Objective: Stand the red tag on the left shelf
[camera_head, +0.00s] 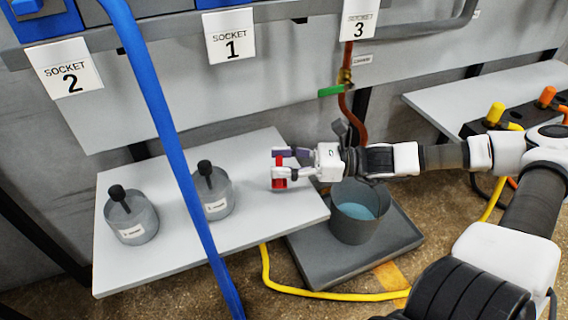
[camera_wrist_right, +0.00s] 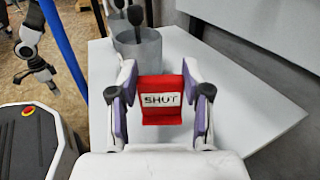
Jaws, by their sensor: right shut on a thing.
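The red tag (camera_wrist_right: 162,98), with a white label reading SHUT, is between the fingers of my right gripper (camera_wrist_right: 162,105). In the head view the right gripper (camera_head: 285,168) comes in from the right, shut on the red tag (camera_head: 279,172). The tag is upright over the right part of the left shelf (camera_head: 265,225), a pale grey board. I cannot tell whether its bottom edge touches the board. In the wrist view part of my left arm shows at the upper left; its gripper (camera_wrist_right: 38,74) is small and its jaws are unclear.
Two grey pots (camera_head: 135,220) (camera_head: 215,195) with black-knobbed rods stand on the left shelf. A blue pipe (camera_head: 165,130) crosses in front of it. A bucket (camera_head: 357,215) stands on a grey tray (camera_head: 310,270) to the right. Bare board lies between pots and tag.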

